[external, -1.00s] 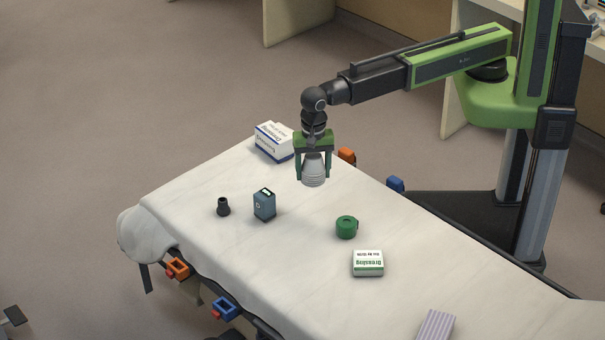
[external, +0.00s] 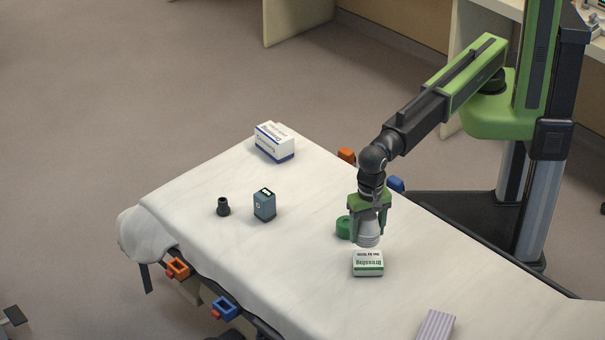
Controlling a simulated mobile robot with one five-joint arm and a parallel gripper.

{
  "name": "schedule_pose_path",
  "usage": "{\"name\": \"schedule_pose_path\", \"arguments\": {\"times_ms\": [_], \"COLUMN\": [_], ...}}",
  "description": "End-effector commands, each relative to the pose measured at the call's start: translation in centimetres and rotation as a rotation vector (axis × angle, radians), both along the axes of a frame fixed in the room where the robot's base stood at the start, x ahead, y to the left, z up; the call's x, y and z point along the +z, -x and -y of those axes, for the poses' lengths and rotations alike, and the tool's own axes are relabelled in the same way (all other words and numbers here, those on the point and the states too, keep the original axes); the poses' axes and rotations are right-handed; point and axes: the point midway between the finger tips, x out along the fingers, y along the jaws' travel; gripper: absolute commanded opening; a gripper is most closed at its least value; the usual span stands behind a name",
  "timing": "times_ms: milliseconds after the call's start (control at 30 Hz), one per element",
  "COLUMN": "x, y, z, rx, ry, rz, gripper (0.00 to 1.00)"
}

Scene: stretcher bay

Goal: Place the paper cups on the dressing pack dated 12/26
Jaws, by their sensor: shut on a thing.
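My gripper (external: 369,228) is shut on a stack of whitish paper cups (external: 369,235), held upside down with the wide rim lowest. The cups are just above and behind a small white and green dressing pack (external: 368,264) lying on the stretcher; whether they touch it I cannot tell. A larger white and blue dressing pack (external: 274,142) stands at the far end of the stretcher. The dates on both packs are too small to read surely.
The sheeted stretcher (external: 200,185) also bears a green tape roll (external: 344,227), partly behind my gripper, a blue-grey box (external: 264,205), a small black object (external: 223,207) and a lilac striped item (external: 435,326). Free sheet lies left of the small pack.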

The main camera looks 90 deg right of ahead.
Motion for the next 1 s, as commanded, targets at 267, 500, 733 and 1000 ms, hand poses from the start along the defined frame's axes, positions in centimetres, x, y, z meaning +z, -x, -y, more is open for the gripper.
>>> {"name": "schedule_pose_path", "arguments": {"times_ms": [267, 500, 733, 1000], "x": [-1.4, -4.5, -5.4, -5.7], "y": [0.8, 0.8, 0.8, 0.8], "z": [-2.2, -2.2, -2.1, -2.1], "rx": [-0.001, -0.001, -0.001, 0.0], "ry": [0.0, 0.0, 0.0, 0.0], "rz": [0.0, 0.0, 0.0, 0.0], "gripper": [0.23, 0.23, 0.23, 0.67]}}
